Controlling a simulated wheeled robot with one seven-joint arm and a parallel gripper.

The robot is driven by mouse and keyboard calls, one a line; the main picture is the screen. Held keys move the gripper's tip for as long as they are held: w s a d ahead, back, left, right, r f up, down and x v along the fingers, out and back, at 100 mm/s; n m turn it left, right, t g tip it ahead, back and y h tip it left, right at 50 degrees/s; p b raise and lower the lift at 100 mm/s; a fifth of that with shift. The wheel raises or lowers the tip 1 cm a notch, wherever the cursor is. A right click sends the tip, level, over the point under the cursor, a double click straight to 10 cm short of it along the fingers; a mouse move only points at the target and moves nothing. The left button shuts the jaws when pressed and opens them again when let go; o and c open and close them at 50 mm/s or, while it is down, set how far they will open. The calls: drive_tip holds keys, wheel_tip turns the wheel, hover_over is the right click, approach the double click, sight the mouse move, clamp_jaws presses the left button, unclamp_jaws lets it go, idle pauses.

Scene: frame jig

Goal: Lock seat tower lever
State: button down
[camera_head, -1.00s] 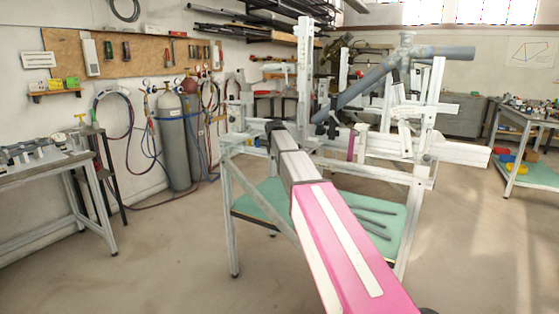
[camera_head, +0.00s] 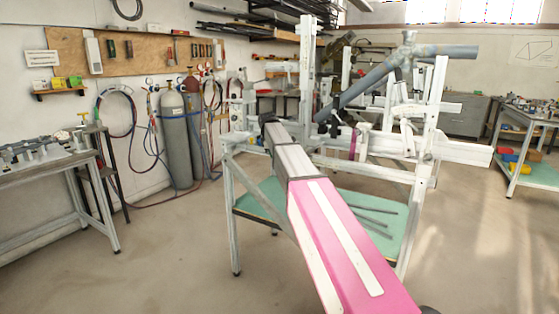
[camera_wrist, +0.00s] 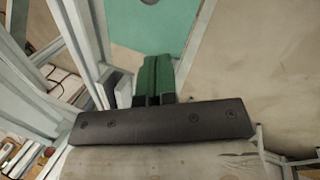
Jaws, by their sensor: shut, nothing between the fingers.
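The white frame jig (camera_head: 325,159) stands on legs ahead of me and carries a grey-blue tube assembly (camera_head: 368,85). One tall white tower (camera_head: 307,80) rises at its left and another upright (camera_head: 431,105) at its right. A small magenta part (camera_head: 356,143) sits low between them. I cannot make out which part is the seat tower lever. My arm reaches to the jig's left end; its fingers are hidden in the head view. In the wrist view my gripper (camera_wrist: 154,62) has its green fingers together, with nothing between them, beside a white jig beam (camera_wrist: 78,45).
A green shelf (camera_head: 265,202) with several dark rods lies low in the jig. A workbench (camera_head: 50,168) stands at left, gas cylinders (camera_head: 176,140) by the wall. Another table (camera_head: 535,173) stands at right. The floor between is clear.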

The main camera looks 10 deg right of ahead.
drive_tip(key=v, duration=0.9)
drive_tip(key=shift+w+a, duration=0.2)
drive_tip(key=s+d+f+m, duration=0.2)
drive_tip(key=s+f, duration=0.2)
drive_tip(key=f, duration=0.4)
drive_tip(key=s+d+f+m, duration=0.2)
drive_tip(key=s+f, duration=0.3)
drive_tip(key=f, duration=0.3)
drive_tip(key=s+d+f+m+g, duration=0.1)
drive_tip(key=s+d+f+m, duration=0.1)
drive_tip(key=s+f, duration=0.6)
drive_tip(key=s+d+f+m+g+y, duration=0.1)
drive_tip(key=s+f+m, duration=0.4)
drive_tip(key=s+f, duration=0.3)
drive_tip(key=s+d+f+m+g+y, duration=0.1)
drive_tip(key=s+d+f+m, duration=0.1)
drive_tip(key=s+f, duration=0.7)
drive_tip(key=s+m, duration=0.1)
drive_tip(key=s, duration=0.3)
drive_tip(key=shift+d+m, duration=0.35)
drive_tip(key=shift+m, duration=0.05)
